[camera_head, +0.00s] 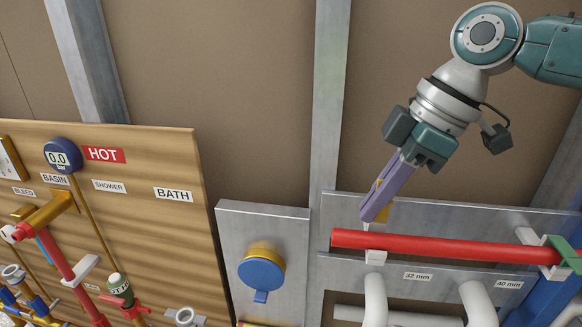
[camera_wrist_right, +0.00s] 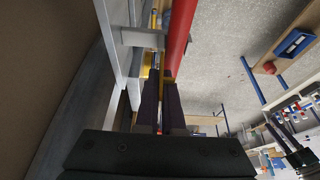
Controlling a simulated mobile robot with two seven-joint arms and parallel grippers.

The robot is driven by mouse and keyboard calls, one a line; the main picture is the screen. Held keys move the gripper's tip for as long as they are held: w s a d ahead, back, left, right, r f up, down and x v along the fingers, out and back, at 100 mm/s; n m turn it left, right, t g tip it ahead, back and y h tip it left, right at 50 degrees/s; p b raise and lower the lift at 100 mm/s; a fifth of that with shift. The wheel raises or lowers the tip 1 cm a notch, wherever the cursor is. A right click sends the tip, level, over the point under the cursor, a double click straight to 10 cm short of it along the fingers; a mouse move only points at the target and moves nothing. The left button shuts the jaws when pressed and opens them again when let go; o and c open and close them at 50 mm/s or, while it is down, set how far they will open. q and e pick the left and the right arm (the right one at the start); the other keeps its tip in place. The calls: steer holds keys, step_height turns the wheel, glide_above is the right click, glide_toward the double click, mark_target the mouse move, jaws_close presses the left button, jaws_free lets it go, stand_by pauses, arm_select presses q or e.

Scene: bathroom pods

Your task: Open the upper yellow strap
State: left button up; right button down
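A yellow strap piece (camera_head: 385,211) shows beside and partly behind the fingers of my right gripper (camera_head: 377,212), just above the left end of a red pipe (camera_head: 440,245). In the right wrist view the two dark purple fingers (camera_wrist_right: 161,80) lie close together with a narrow gap, alongside the red pipe (camera_wrist_right: 180,35). Yellow (camera_wrist_right: 149,68) shows at the fingertips. The fingers hide part of the strap, so I cannot tell whether they grip it. A pale clip (camera_head: 375,256) sits under the pipe's left end. My left gripper is not in view.
A grey panel with a blue round cap (camera_head: 261,274) stands left of the pipe. A wooden board (camera_head: 150,190) with labels and valves is further left. White bent pipes (camera_head: 376,300) are below.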

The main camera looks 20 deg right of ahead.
steer(key=shift+s+a+r+t+h+p, duration=0.25)
steer(key=shift+t+p, duration=0.25)
steer(key=shift+p, duration=0.4)
steer(key=shift+f+t+h, duration=0.2)
steer(key=shift+t+h, duration=0.05)
steer(key=shift+t, duration=0.05)
steer(key=c, duration=1)
jaws_free()
steer(key=shift+c, duration=0.2)
steer(key=shift+d, duration=0.1)
